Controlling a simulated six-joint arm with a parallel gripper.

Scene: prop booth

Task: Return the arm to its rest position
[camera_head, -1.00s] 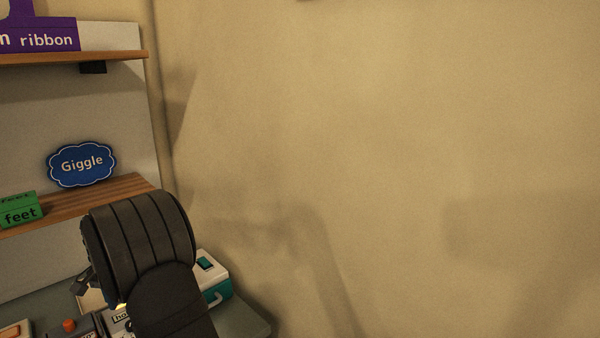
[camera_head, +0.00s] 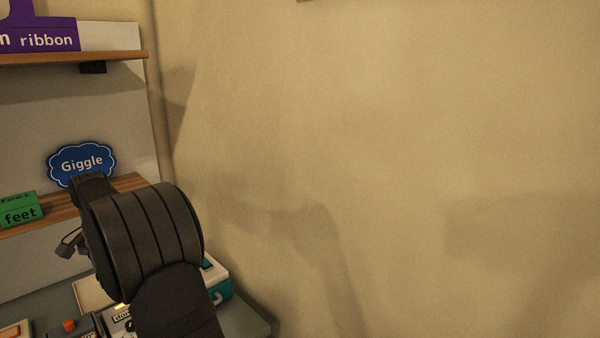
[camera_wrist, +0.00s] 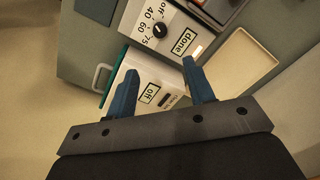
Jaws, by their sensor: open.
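My gripper (camera_wrist: 160,88) is open in the wrist view, its two blue fingers spread with nothing held between them. It hangs above a table with small devices. In the head view my dark arm fills the lower left and hides part of the table. The fingers themselves cannot be made out clearly there.
A white and teal box (camera_wrist: 138,86) marked "off" lies below the fingers, beside a dial device (camera_wrist: 165,28) marked "done" and a pale tray (camera_wrist: 240,68). Shelves hold a blue "Giggle" sign (camera_head: 82,163) and green "feet" block (camera_head: 19,210). A bare wall is at right.

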